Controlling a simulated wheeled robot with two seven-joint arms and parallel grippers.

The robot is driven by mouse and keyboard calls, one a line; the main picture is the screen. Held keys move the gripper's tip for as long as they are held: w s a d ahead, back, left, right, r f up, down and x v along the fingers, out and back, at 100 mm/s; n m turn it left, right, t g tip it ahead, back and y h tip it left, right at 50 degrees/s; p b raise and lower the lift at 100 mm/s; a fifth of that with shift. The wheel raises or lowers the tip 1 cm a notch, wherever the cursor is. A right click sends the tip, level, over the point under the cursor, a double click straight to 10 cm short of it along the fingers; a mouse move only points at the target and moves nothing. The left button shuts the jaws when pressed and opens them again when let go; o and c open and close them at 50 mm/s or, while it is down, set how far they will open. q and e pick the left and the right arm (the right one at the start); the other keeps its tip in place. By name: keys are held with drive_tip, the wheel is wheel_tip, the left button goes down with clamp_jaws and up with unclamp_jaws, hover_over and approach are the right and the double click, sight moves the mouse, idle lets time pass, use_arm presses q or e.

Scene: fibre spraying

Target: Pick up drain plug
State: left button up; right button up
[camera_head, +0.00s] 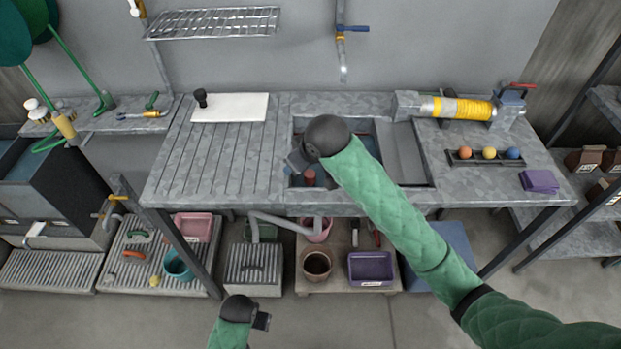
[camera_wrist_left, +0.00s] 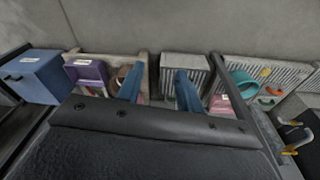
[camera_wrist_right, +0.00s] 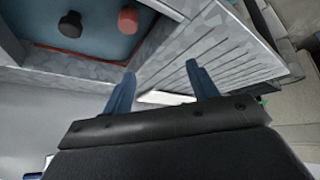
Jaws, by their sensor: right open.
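A red round piece (camera_head: 310,178) stands in the sink (camera_head: 419,186), and it also shows in the right wrist view (camera_wrist_right: 128,20). Beside it in that view is a black round piece (camera_wrist_right: 71,24), also in the basin. Which one is the drain plug I cannot tell. My right gripper (camera_head: 288,168) is over the sink's left edge, open and empty, with its fingers apart in the right wrist view (camera_wrist_right: 160,82). My left gripper (camera_head: 265,320) is low in front of the bench, with its open, empty fingers in the left wrist view (camera_wrist_left: 158,84).
A white board (camera_head: 240,107) lies on the ribbed drainboard, with a black object (camera_head: 200,98) at its left end. Pots and trays stand below.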

drive_tip(key=w+a+f+n+g, duration=0.1)
drive_tip(key=a+f+g, duration=0.1)
drive_tip(key=a, duration=0.1)
drive_tip(key=g+h+p, duration=0.3)
drive_tip(key=g+h, duration=0.1)
hover_over(310, 174)
drive_tip(key=shift+m, duration=0.4)
wheel_tip(310, 174, down, 5)
drive_tip(key=shift+s+d+r, duration=0.1)
drive_tip(key=shift+r, duration=0.05)
drive_tip(key=shift+f+p, duration=0.55)
drive_tip(key=shift+f, duration=0.75)
wheel_tip(310, 174, down, 4)
drive_tip(key=shift+p, duration=1.25)
use_arm(q)
drive_tip(key=s+a+f, duration=0.2)
drive_tip(key=s+f, duration=0.1)
drive_tip(key=f, duration=0.7)
drive_tip(key=s+a+f, duration=0.2)
drive_tip(key=s+f, duration=0.2)
drive_tip(key=f, duration=0.5)
drive_tip(key=s+a+f+t, duration=0.1)
drive_tip(key=s+f, duration=0.3)
drive_tip(key=f, duration=0.6)
drive_tip(key=shift+s+a+f+y, duration=0.15)
drive_tip(key=shift+a+f+y, duration=0.15)
drive_tip(key=shift+a, duration=0.55)
use_arm(e)
drive_tip(key=shift+f, duration=0.6)
drive_tip(key=c, duration=1.1)
